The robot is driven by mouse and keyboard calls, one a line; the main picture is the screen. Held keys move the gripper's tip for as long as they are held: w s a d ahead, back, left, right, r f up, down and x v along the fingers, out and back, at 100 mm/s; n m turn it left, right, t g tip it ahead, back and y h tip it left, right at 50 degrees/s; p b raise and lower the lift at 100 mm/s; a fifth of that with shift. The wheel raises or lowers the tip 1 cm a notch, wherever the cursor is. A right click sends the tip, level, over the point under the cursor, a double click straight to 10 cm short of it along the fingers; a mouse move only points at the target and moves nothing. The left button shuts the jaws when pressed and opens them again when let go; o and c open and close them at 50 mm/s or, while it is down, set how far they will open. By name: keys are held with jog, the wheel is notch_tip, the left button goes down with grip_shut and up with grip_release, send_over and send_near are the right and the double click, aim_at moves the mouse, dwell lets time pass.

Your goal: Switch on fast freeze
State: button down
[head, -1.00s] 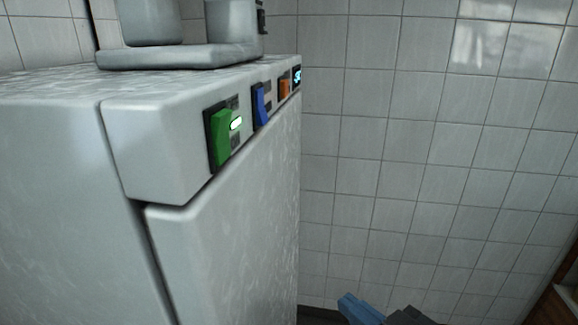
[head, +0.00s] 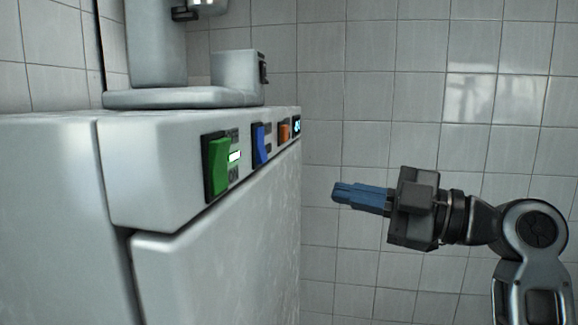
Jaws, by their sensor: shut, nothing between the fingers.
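In the head view the freezer (head: 155,185) stands at the left, with a row of controls along its top front edge. A green rocker switch (head: 217,168) is nearest, with a lit white-green light (head: 235,156) beside it. Behind it are a blue rocker switch (head: 260,144), an orange one (head: 284,132) and a small lit display (head: 297,126). The labels are too small to read, so I cannot tell which one is fast freeze. My gripper (head: 335,193) is shut and empty, with blue fingers pointing left. It is right of the control row, apart from the freezer.
A grey appliance (head: 155,45) with a flat base (head: 180,98) stands on top of the freezer. A tiled wall (head: 380,60) closes the back. Free space lies between the freezer front and my gripper.

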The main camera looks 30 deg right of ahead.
aim_at(266, 158)
jog(key=s+d+r+n+g+y+b, duration=0.1)
jog(key=s+r+n+g, duration=0.3)
jog(key=n, duration=0.7)
jog(key=shift+s+d+r+y+b, duration=0.25)
jog(key=shift+s+r+y+b, duration=0.3)
jog(key=shift+s+r, duration=0.95)
jog(key=shift+w+r, duration=0.35)
jog(key=shift+w, duration=0.2)
jog(key=p+x, duration=0.2)
jog(key=x, duration=1.1)
jog(key=shift+w+a+f+p, duration=0.15)
jog(key=shift+a+f+p, duration=0.05)
jog(key=shift+a+p, duration=0.2)
jog(key=shift+f, duration=0.15)
jog(key=shift+w+a+f+b, duration=0.2)
jog(key=shift+f+b, duration=0.1)
jog(key=shift+b, duration=0.9)
jog(key=shift+r+p, duration=0.35)
jog(key=shift+p, duration=0.1)
